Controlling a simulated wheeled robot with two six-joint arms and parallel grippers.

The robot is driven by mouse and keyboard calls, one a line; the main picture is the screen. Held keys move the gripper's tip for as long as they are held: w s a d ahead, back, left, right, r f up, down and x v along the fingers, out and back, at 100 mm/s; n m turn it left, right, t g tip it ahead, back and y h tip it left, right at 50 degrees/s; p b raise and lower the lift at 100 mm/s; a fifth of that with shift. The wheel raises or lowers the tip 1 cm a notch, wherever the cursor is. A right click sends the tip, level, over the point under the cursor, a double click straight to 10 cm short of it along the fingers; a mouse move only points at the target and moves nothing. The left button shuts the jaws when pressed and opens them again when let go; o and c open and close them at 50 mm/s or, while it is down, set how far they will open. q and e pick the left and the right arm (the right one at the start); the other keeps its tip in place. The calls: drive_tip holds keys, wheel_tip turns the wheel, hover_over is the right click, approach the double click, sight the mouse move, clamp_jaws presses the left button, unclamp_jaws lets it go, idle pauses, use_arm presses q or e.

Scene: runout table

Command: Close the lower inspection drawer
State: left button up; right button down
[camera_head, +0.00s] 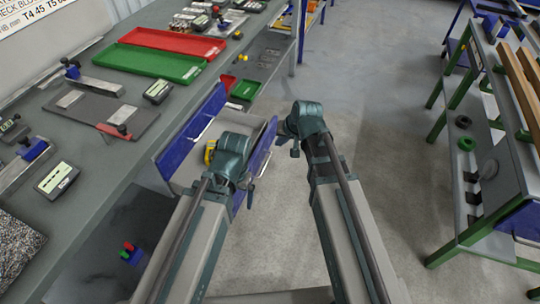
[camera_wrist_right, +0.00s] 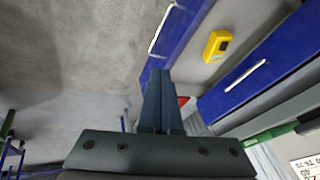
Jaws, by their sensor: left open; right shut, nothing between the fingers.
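The lower inspection drawer is pulled out from under the bench; its blue front (camera_head: 263,146) stands away from the bench, with the grey interior (camera_head: 240,122) showing. In the right wrist view its front (camera_wrist_right: 176,36) has a pale handle, and a yellow object (camera_wrist_right: 216,45) lies inside. My right gripper (camera_head: 288,143) is shut and empty on the outer side of that front; in its wrist view the fingers (camera_wrist_right: 158,78) overlap the front's end, and contact is unclear. My left gripper (camera_head: 250,192) is open near the drawer's near end, partly hidden by its own wrist.
A blue panel with a pale handle (camera_wrist_right: 246,75) is flush under the bench. The bench top (camera_head: 110,200) holds a red tray (camera_head: 172,42), a green tray (camera_head: 150,63) and several tools. A green-legged rack (camera_head: 500,150) stands right. The floor (camera_head: 375,110) between is clear.

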drive_tip(key=w+d+f+m+t+b, duration=0.2)
drive_tip(key=w+d+f+b, duration=0.2)
drive_tip(key=w+f+b, duration=0.15)
drive_tip(key=b, duration=0.8)
approach(266, 142)
wheel_tip(266, 142, down, 4)
drive_tip(key=w, duration=0.2)
use_arm(q)
wheel_tip(266, 142, down, 16)
drive_tip(key=shift+r, duration=0.25)
use_arm(e)
drive_tip(key=shift+w+a+r, duration=0.1)
drive_tip(key=shift+w+a, duration=0.15)
drive_tip(key=shift+a, duration=0.2)
use_arm(q)
drive_tip(key=shift+w+a, duration=0.25)
drive_tip(key=shift+a, duration=0.25)
drive_tip(key=shift+w+a, duration=0.25)
drive_tip(key=shift+a, duration=0.2)
use_arm(e)
drive_tip(key=w+a, duration=0.4)
drive_tip(key=a, duration=0.5)
drive_tip(key=w+a, duration=0.5)
drive_tip(key=a, duration=0.5)
drive_tip(key=shift+w, duration=0.2)
